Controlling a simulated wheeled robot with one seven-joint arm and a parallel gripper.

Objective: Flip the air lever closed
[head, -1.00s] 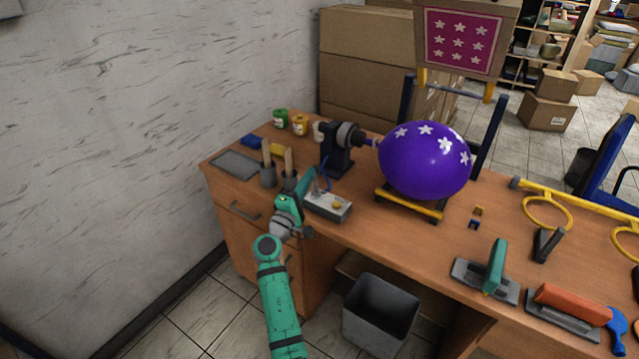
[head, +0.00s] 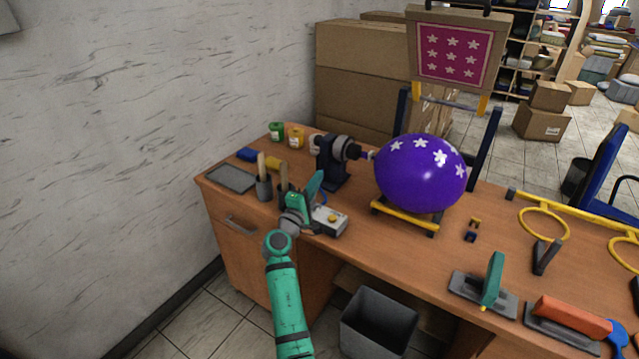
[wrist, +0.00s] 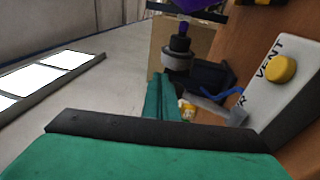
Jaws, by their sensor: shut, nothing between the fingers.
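The control box (head: 331,220) is a small pale box with a yellow button, at the front edge of the workbench. In the wrist view the box (wrist: 285,95) carries the word VENT beside the yellow button (wrist: 281,69); the AIR label is mostly hidden. The air lever (wrist: 212,106) looks like a grey bar at the box's end, partly behind my fingers. In the head view my arm hides it. My gripper (head: 316,184) is shut and empty, over the box's left end. In the wrist view its fingers (wrist: 160,95) are close to the lever; contact cannot be told.
A purple balloon (head: 415,180) with white stars sits at the dark nozzle machine (head: 331,165), over a yellow-railed stand (head: 405,219). A grey bin (head: 378,325) is below the bench (head: 400,255). Bench space right of the box is clear.

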